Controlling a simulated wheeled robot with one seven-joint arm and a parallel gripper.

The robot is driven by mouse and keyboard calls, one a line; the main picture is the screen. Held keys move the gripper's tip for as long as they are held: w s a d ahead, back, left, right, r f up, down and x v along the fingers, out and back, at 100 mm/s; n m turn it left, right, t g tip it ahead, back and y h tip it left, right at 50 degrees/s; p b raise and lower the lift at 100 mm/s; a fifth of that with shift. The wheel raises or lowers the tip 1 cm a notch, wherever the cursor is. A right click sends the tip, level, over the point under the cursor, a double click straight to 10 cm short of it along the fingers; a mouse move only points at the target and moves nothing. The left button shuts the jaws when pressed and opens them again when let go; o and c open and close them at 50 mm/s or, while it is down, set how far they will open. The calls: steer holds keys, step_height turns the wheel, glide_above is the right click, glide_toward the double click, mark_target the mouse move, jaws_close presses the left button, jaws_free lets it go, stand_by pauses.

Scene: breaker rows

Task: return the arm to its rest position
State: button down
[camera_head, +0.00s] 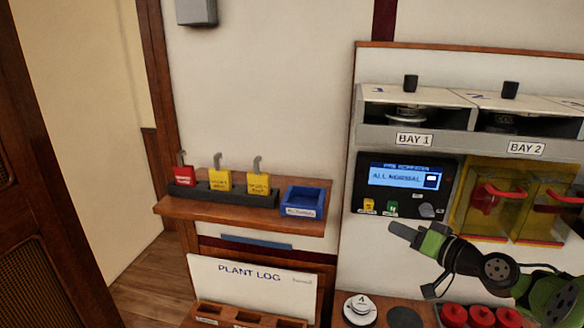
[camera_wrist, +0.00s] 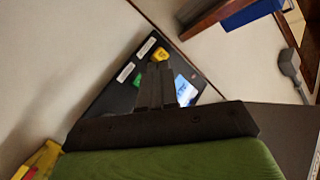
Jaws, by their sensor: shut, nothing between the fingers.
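My gripper (camera_head: 404,231) is at the right of the head view, at the end of my green and dark arm. It is shut and empty, and points left in front of the wall just below the monitor panel. The monitor panel (camera_head: 379,207) has a blue screen (camera_head: 403,176) reading "ALL NORMAL", with a yellow and a green button and a grey knob below. In the wrist view my shut fingers (camera_wrist: 159,72) show in front of the tilted dark panel (camera_wrist: 118,97), partly hiding it. I cannot tell from these views whether the fingertips touch anything.
Yellow breaker covers (camera_head: 511,208) with red handles are right of the panel, close above my arm. Bays 1 and 2 (camera_head: 462,142) are above. A shelf (camera_head: 240,212) at left holds red and yellow locks and a blue bin (camera_head: 303,201). Red knobs (camera_head: 481,315) sit below my arm.

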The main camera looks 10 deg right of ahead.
steer(key=s+a+f+n+g+h, duration=0.1)
steer(key=s+a+n+g, duration=0.2)
steer(key=a, duration=0.7)
steer(key=s+a+f+n+g+h, duration=0.1)
steer(key=s+a+f+g, duration=0.3)
steer(key=a, duration=0.7)
steer(key=s+a+r+g+h, duration=0.1)
steer(key=s+g+h, duration=0.2)
steer(key=s, duration=1.6)
steer(key=shift+s+a+r+m, duration=0.15)
steer(key=shift+s+a+m, duration=0.05)
steer(key=shift+a+m, duration=0.1)
steer(key=c, duration=1.8)
jaws_free()
